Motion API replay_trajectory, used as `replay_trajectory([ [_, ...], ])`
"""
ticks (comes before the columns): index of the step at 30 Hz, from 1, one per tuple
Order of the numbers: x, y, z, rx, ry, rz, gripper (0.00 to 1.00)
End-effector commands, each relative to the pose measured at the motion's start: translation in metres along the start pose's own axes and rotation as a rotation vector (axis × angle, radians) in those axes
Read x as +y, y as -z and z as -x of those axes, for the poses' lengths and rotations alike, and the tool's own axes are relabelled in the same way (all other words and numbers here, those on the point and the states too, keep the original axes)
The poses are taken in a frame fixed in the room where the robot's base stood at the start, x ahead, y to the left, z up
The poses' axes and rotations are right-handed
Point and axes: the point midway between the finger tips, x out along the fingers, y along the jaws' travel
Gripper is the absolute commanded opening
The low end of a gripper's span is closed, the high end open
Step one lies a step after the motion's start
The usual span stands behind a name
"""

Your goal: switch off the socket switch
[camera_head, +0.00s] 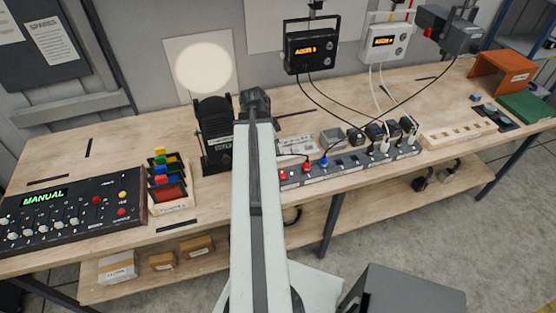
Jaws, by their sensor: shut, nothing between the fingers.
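A long grey socket strip (345,168) lies along the front edge of the workbench, right of my arm. Red parts (283,175) show at its left end. The switch positions are too small to tell. My pale arm reaches up the middle of the view and ends in a dark joint (255,103) over the bench. No gripper fingers can be made out. The arm hides part of the bench left of the strip.
A black lamp-like device (213,130) stands just left of my arm. A control panel (75,210) and a rack of coloured blocks (170,183) are farther left. Two display boxes (312,48) (384,42) hang above the strip, with cables running down. A wooden holder (457,134) lies right.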

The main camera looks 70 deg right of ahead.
Motion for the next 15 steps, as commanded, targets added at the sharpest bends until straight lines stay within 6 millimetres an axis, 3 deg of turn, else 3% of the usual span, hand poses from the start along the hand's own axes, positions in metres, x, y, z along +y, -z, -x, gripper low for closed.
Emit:
replay_trajectory([
  [5, 0.0, -0.002, -0.024, 0.0, 0.0, 0.001, 0.0],
  [15, 0.0, -0.004, -0.095, -0.001, 0.0, 0.002, 0.0],
])
